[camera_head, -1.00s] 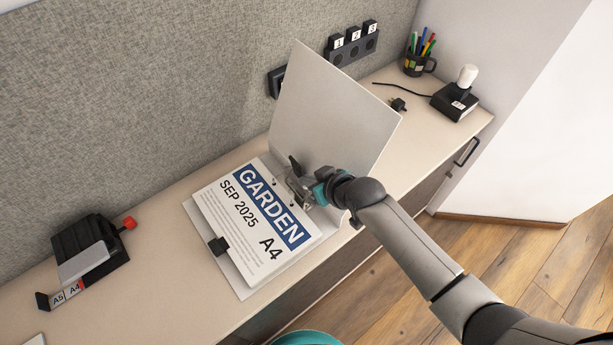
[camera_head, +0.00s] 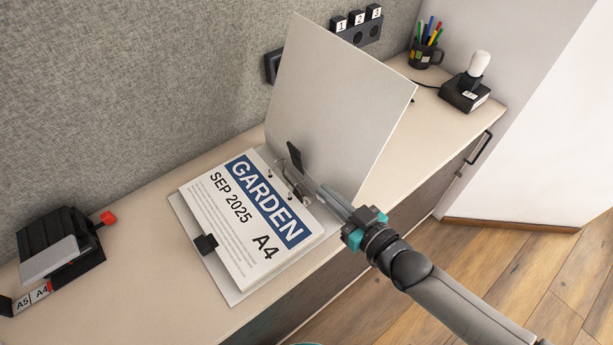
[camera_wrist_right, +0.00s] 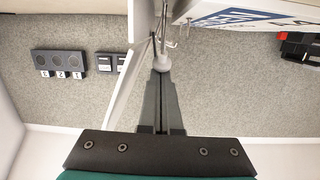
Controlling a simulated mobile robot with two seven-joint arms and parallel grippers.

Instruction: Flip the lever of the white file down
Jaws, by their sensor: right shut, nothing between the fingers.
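The white file lies open on the desk, with its cover (camera_head: 335,110) standing up and its other side flat under a "GARDEN SEP 2025 A4" paper stack (camera_head: 240,215). Its dark lever (camera_head: 294,157) stands up beside the metal ring mechanism (camera_head: 291,185). My right gripper (camera_head: 327,194) is shut and empty, its fingers pointing at the mechanism from the desk's front side. In the right wrist view, the shut fingers (camera_wrist_right: 161,85) reach toward the metal parts between cover and papers; I cannot tell whether they touch. My left gripper is not in view.
A black clip (camera_head: 205,244) holds the paper edge. A black punch (camera_head: 60,245) with a red knob is at left. A pen cup (camera_head: 425,55), a stamp (camera_head: 466,92) and numbered sockets (camera_head: 357,28) are at the back. The desk (camera_head: 130,290) is clear in front left.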

